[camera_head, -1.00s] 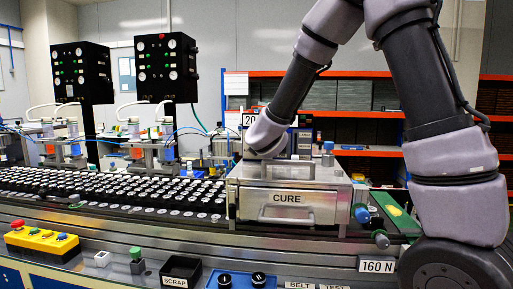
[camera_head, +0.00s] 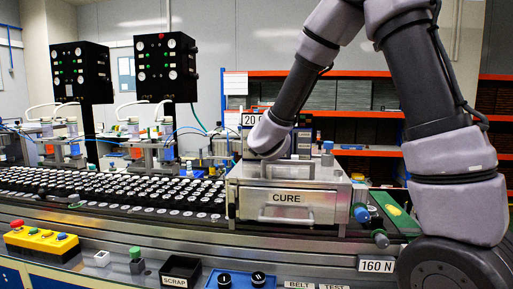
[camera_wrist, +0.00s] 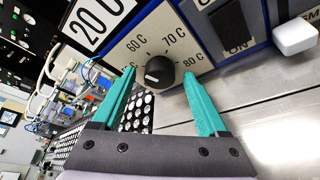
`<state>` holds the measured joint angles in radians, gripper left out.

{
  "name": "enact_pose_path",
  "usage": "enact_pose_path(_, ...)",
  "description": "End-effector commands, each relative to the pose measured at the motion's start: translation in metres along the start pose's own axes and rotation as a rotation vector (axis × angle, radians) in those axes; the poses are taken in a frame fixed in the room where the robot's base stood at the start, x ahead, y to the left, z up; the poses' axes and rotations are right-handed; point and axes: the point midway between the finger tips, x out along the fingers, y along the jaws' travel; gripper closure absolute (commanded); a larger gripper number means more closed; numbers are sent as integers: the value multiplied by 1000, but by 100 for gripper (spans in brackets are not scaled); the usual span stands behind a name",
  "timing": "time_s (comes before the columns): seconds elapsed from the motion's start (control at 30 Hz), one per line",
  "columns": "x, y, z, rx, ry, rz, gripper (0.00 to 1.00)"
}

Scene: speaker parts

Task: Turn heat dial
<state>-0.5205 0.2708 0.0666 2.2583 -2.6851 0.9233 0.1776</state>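The heat dial (camera_wrist: 159,73) is a round black knob on a beige panel, with a white mark that points roughly left in the wrist view. Labels 60 C, 70 C and 80 C are printed around it. My gripper (camera_wrist: 159,74) has two teal fingers, spread apart, with one tip on each side of the knob in the picture. I see a gap between each finger and the knob, and nothing is held. In the head view my forearm hides the dial and the gripper, above the metal CURE box (camera_head: 288,213).
A 20 C sign (camera_wrist: 95,20) is left of the dial, a black ON switch (camera_wrist: 229,28) right of it, and a white block (camera_wrist: 294,36) farther right. Bare metal (camera_wrist: 270,100) lies below. Rows of black parts (camera_head: 110,190) stand left of the box.

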Motion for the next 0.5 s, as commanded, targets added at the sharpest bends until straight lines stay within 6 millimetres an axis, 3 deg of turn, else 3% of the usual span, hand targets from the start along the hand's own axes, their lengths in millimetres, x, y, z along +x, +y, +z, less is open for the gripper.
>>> enact_pose_path(0.27, -4, 1, 0, 0, 0, 2, 24)
enact_pose_path(0.5, -45, 2, 0, 0, 1, 4, 24)
